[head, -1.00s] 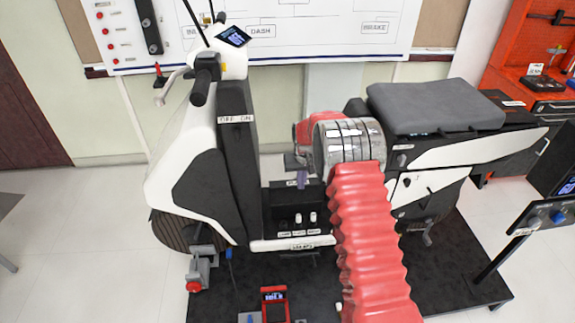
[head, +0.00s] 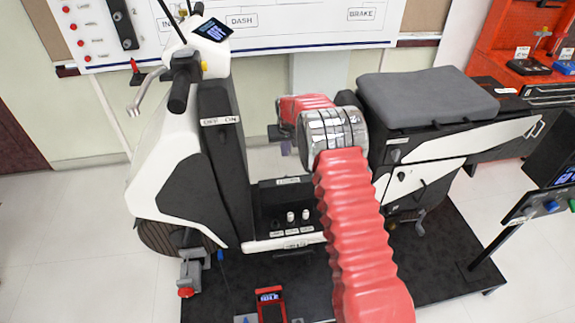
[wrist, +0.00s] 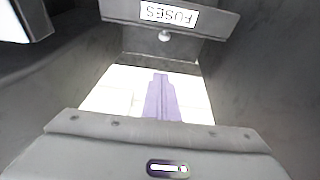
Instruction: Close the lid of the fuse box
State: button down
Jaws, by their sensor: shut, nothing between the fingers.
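The fuse box (head: 287,213) is a dark box in the gap between the scooter's front column and seat. Two white knob-like parts stand in it. A dark panel with a small pale label, seemingly its lid (head: 287,181), stands raised along its back edge. In the wrist view a grey panel reads FUSES (wrist: 169,15) upside down, with a round knob below. My gripper (head: 286,150) is above and behind the box in the head view. Its purple fingers (wrist: 161,78) are together, empty and apart from the FUSES panel in the wrist view. My wrist partly hides the fingers in the head view.
The seat (head: 425,97) stands right of the arm and the front column (head: 222,160) left. The handlebar (head: 180,90) rises at the upper left. A red meter (head: 270,304) is low in front. Pale floor shows beyond the gap.

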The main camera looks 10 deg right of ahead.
jog(key=shift+x, duration=5)
jog(key=shift+s+r, duration=0.2)
jog(key=shift+s, duration=1.85)
jog(key=shift+s+d, duration=0.1)
jog(key=shift+s, duration=0.05)
